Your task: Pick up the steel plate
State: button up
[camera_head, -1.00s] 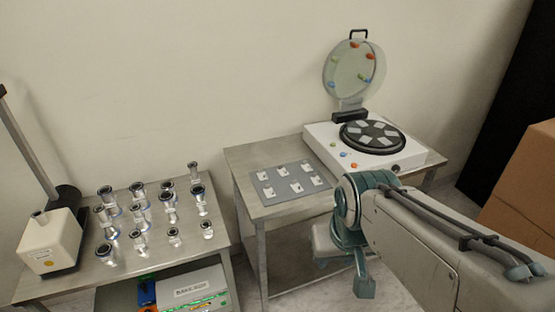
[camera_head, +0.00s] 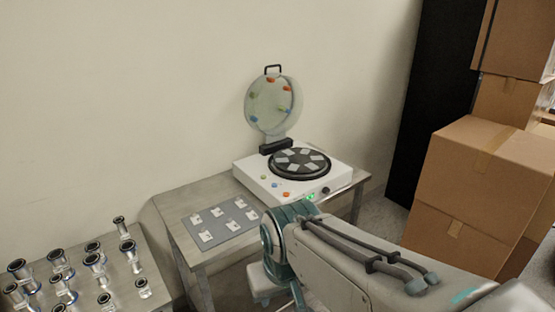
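A flat grey rectangular plate (camera_head: 196,218) lies on the metal table; several small pale square pieces (camera_head: 240,203) sit on it in two rows. Several similar pale squares (camera_head: 300,157) lie on the black round disc of the white machine behind it. I cannot tell which of these is the steel plate. My arm reaches in from the lower right, with its teal joint in front of the table. Its lower end (camera_head: 264,284) hangs beside the table's front edge, apart from the plate. The fingertips are not clearly visible, and I see nothing held.
The white machine (camera_head: 250,180) stands at the back right of the metal table (camera_head: 180,245), its round clear lid (camera_head: 268,104) raised. Several metal pipe fittings (camera_head: 95,262) stand on a second table at lower left. Cardboard boxes (camera_head: 470,180) are stacked at right.

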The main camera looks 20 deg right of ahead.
aim_at(216, 210)
jog(key=z, duration=0.1)
jog(key=k, duration=0.4)
jog(key=u, duration=0.65)
jog(key=i, duration=0.8)
jog(key=z, duration=0.6)
jog(key=i, duration=0.65)
jog(key=z, duration=0.6)
